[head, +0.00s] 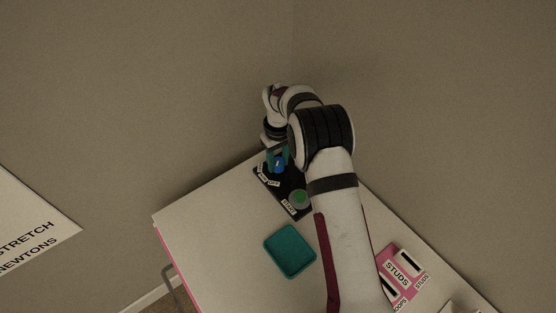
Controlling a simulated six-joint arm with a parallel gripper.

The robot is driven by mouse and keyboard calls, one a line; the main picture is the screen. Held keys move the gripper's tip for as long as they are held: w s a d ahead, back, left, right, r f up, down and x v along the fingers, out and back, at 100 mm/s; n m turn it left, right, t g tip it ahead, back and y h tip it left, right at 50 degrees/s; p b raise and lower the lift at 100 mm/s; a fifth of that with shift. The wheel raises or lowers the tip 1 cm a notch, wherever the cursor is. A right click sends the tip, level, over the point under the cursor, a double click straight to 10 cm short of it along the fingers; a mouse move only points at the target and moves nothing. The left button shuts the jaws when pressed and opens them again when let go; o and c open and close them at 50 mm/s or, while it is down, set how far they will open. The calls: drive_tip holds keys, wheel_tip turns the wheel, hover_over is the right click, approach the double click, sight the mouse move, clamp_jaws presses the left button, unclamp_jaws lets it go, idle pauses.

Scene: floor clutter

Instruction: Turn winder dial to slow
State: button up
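A black panel (266,187) lies near the back corner of the white table. A blue dial (279,167) stands on its far part, with small white labels (273,183) beside it, too small to read. A round green button or knob (300,197) is on the panel's nearer part, next to another label. My gripper (277,157) reaches down over the dial from behind, its fingers close around or beside it. The arm partly hides the fingertips, so I cannot tell whether they touch the dial or are shut on it. The dial's pointer direction is not clear.
A teal tray (271,243) lies on the table in front of the panel. Walls stand close behind the table. A printed sheet (30,222) is at the left. The table's left part is clear.

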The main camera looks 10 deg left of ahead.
clamp_jaws()
drive_tip(key=m, duration=0.3)
drive_tip(key=shift+m, duration=2.3)
drive_tip(key=o, duration=0.7)
unclamp_jaws()
